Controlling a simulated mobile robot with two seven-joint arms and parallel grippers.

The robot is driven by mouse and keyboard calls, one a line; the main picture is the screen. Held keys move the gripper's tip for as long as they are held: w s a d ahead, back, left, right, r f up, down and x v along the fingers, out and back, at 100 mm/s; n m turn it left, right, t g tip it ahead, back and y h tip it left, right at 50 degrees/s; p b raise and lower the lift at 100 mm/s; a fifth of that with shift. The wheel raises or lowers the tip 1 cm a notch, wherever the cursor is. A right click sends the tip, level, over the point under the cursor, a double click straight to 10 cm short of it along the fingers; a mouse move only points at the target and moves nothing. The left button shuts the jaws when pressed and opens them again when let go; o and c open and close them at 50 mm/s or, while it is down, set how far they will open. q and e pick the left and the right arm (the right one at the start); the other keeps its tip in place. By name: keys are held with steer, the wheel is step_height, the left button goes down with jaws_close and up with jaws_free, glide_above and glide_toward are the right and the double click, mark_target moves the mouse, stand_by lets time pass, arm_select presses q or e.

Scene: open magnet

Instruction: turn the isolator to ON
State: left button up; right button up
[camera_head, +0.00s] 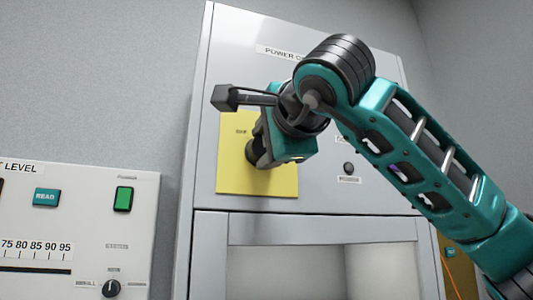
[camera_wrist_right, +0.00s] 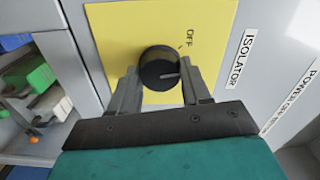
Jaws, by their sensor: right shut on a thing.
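The isolator is a round black knob (camera_wrist_right: 160,68) on a yellow plate (camera_wrist_right: 105,20) in the right wrist view. A pale pointer line on the knob points right in that view. The word OFF (camera_wrist_right: 190,40) is printed on the plate at the knob's upper right, and the pointer is not lined up with it. No ON mark is visible. My right gripper (camera_wrist_right: 161,78) is shut on the knob, one finger on each side. In the head view my right gripper (camera_head: 256,152) is at the yellow plate (camera_head: 228,178) and hides most of the knob. My left gripper is in neither view.
The plate is on a grey power cabinet (camera_head: 205,120). A small black knob (camera_head: 348,168) is right of my wrist. At left stands a white panel (camera_head: 75,215) with a READ button (camera_head: 46,197), a green switch (camera_head: 123,198) and a dial (camera_head: 111,288).

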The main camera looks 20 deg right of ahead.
steer(key=m+b, duration=0.1)
steer(key=m, duration=0.1)
steer(key=shift+f+m, duration=0.15)
steer(key=shift+m, duration=0.25)
steer(key=shift+m+b, duration=0.4)
steer(key=shift+m, duration=0.5)
steer(key=m+b, duration=0.1)
steer(key=m, duration=0.2)
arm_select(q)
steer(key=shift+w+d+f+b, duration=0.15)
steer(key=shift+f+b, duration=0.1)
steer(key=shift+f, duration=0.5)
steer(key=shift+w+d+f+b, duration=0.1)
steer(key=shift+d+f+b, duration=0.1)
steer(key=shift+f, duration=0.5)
arm_select(e)
steer(key=shift+m, duration=1.5)
steer(key=o, duration=1.1)
steer(key=shift+r, duration=0.2)
steer(key=shift+c, duration=0.2)
steer(key=shift+s, duration=0.1)
